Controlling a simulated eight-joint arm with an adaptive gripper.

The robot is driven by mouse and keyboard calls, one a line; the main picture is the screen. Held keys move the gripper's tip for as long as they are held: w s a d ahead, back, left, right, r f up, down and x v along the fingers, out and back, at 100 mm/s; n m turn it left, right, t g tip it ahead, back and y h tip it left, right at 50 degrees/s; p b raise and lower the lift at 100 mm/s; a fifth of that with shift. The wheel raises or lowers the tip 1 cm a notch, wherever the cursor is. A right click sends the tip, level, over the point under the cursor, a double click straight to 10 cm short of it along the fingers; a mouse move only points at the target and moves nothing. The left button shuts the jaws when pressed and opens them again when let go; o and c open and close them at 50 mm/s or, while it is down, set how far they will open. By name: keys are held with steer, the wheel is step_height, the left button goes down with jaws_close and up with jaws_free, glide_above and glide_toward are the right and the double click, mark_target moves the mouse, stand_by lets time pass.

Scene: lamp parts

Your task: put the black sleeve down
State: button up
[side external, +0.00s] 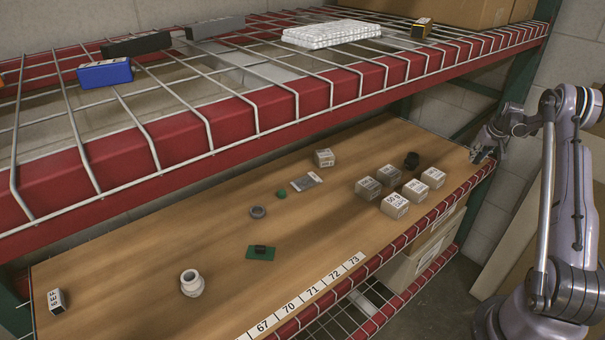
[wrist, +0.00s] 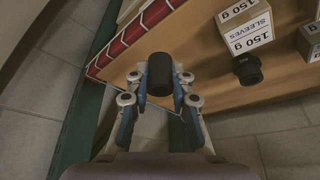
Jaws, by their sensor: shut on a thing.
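My gripper (wrist: 161,98) is shut on the black sleeve (wrist: 160,72), a short dark cylinder held between the fingertips in the wrist view. In that view, the sleeve appears over the corner of the wooden shelf board (wrist: 213,79), close to the red beam. I cannot tell how high it is above the board. In the side view my gripper (side external: 480,153) is at the right end of the board (side external: 335,228). The sleeve cannot be made out clearly there.
Several labelled boxes (side external: 395,205) and a black round part (side external: 411,160) stand left of my gripper. The black part also shows in the wrist view (wrist: 247,69). A white jar-like part (side external: 192,284) stands farther left. A wire shelf (side external: 250,95) is above.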

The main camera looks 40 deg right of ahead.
steer(key=shift+s+r, duration=0.25)
steer(key=shift+n+t, duration=0.3)
steer(key=shift+n, duration=0.4)
steer(key=w+a, duration=0.2)
steer(key=w, duration=0.2)
steer(key=w+a, duration=0.2)
steer(key=w, duration=0.2)
steer(key=w+a, duration=0.2)
steer(key=w, duration=0.2)
steer(key=shift+f, duration=0.25)
steer(key=w+a+n+y, duration=0.2)
steer(key=w+a+n, duration=0.1)
steer(key=w+a, duration=2.4)
steer(key=n+y, duration=0.2)
steer(key=n, duration=0.5)
glide_above(231, 225)
steer(key=s, duration=0.1)
steer(key=shift+t, duration=0.3)
steer(key=f, duration=0.3)
steer(key=d+f, duration=0.1)
steer(key=f, duration=0.1)
steer(key=shift+s, duration=0.1)
steer(key=shift+s+a+f, duration=0.1)
steer(key=shift+a+f, duration=0.2)
steer(key=shift+f, duration=2.2)
